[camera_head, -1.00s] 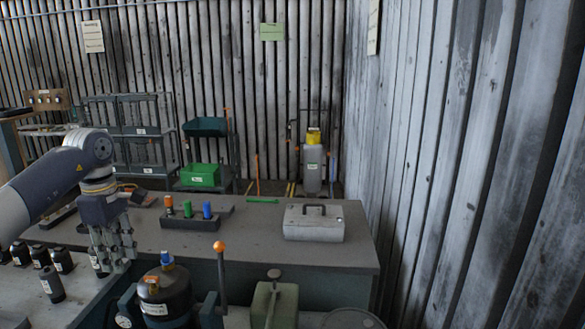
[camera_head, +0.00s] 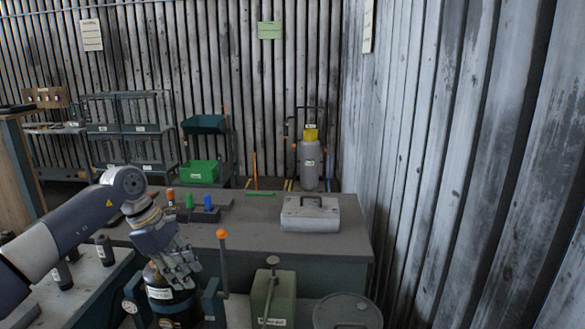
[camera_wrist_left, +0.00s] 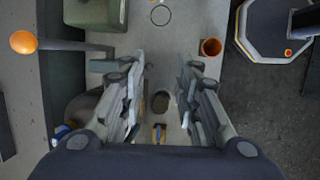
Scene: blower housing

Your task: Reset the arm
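My left arm comes in from the left in the head view. My left gripper (camera_head: 180,272) points down and to the right, in front of or over the dark labelled canister (camera_head: 163,295), and hides its top. Whether it touches the canister cannot be told. In the left wrist view the two fingers of the left gripper (camera_wrist_left: 160,90) stand apart with nothing held between them. Below them are a grey surface, a round hole and a small yellow-and-dark item (camera_wrist_left: 159,132). My right gripper is in neither view.
An orange-knobbed lever (camera_head: 221,234) and a green box (camera_head: 273,299) stand right of the canister. Small black bottles (camera_head: 104,250) stand at left. A corrugated wall (camera_head: 460,170) closes the right.

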